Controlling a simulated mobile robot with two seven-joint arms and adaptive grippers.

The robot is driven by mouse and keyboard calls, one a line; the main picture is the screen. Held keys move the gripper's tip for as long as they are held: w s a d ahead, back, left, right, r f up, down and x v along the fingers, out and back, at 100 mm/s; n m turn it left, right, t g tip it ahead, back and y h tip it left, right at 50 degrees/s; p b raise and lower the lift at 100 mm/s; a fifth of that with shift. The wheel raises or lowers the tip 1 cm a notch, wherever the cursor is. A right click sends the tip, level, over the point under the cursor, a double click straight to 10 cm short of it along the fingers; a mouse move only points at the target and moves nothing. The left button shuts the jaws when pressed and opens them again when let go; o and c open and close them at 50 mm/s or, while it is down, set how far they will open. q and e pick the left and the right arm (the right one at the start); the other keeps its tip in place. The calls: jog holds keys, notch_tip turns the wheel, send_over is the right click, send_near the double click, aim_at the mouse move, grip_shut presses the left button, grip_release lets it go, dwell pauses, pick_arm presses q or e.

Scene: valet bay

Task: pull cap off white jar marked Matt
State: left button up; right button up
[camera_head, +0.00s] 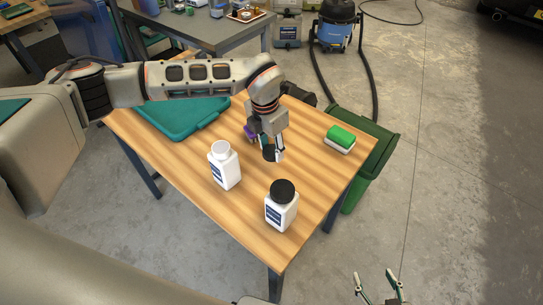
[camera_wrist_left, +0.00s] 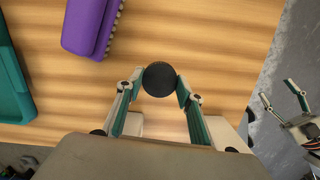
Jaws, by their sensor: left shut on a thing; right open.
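A white jar (camera_head: 224,168) with a blue label stands upright on the wooden table; its neck is white, with no dark cap on it. A second white jar (camera_head: 281,211) stands nearer, with a black cap (camera_head: 283,191) on. The label writing is too small to read, so I cannot tell which is marked Matt. My left gripper (camera_head: 273,153) is shut on a round black cap (camera_wrist_left: 159,79), above the table behind the two jars and apart from both. My right gripper (camera_head: 379,287) is open and empty, off the table's near right side; it shows in the left wrist view (camera_wrist_left: 282,101).
A teal tray (camera_head: 180,118) lies at the table's back left. A purple thing (camera_wrist_left: 92,25) lies behind the left gripper. A green and white sponge (camera_head: 340,139) lies at the right edge, beside a green bin (camera_head: 378,160). Bare wood lies between the jars and sponge.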

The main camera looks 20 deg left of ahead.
aim_at(271, 152)
pick_arm(q)
jog(key=shift+f, duration=2.05)
jog(key=shift+f, duration=0.15)
jog(key=o, duration=1.1)
jog(key=r, duration=0.4)
jog(key=s+r, duration=0.1)
jog(key=r, duration=0.7)
jog(key=shift+s+a+r, duration=0.15)
jog(key=shift+a, duration=0.2)
